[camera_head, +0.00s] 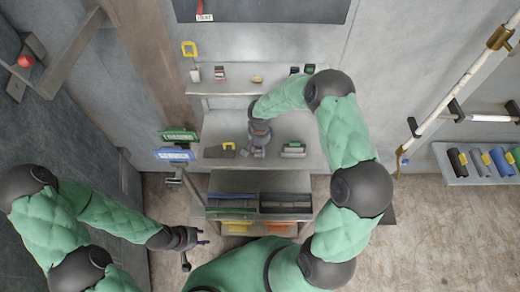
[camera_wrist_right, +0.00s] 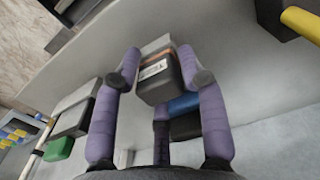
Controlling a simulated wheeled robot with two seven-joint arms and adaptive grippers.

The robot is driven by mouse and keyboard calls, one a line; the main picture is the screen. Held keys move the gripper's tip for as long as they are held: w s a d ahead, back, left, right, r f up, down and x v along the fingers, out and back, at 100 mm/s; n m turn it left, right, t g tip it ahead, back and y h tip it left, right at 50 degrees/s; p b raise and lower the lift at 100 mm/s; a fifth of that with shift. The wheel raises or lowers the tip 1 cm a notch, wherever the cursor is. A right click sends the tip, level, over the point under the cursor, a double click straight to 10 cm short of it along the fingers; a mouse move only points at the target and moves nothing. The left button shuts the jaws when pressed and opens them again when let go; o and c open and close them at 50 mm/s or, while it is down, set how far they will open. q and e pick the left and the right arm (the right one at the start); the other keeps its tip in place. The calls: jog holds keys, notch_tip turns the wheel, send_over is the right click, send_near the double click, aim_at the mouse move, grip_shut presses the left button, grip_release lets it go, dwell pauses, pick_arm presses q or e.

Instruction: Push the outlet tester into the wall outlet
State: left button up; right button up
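My right gripper (camera_head: 258,150) is low over the bench in the head view. In the right wrist view its purple fingers (camera_wrist_right: 160,55) stand on both sides of a small dark block (camera_wrist_right: 158,78) with an orange stripe and a white label. The fingertips are very close to the block; I cannot tell whether they grip it. I cannot tell for sure which object is the outlet tester, and no wall outlet is clearly recognisable. My left gripper (camera_head: 194,252) is open and empty, low at the left of the bench.
The grey bench (camera_head: 312,131) also holds a dark block with a yellow part (camera_head: 222,150) and a grey-green block (camera_head: 293,149). An upper shelf (camera_head: 235,87) carries several small items. Green (camera_head: 179,135) and blue (camera_head: 174,154) items are at its left. Bins stand below.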

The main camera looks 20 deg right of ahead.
grip_shut()
jog(key=shift+a+b, duration=0.15)
jog(key=shift+b, duration=0.35)
dwell(0.4)
jog(key=shift+w+a+r, duration=0.1)
jog(key=shift+r, duration=0.2)
dwell(0.6)
jog(key=shift+r, duration=0.75)
dwell(1.1)
jog(key=shift+r, duration=0.15)
jog(key=shift+r+p, duration=1.8)
jog(key=shift+r, duration=0.85)
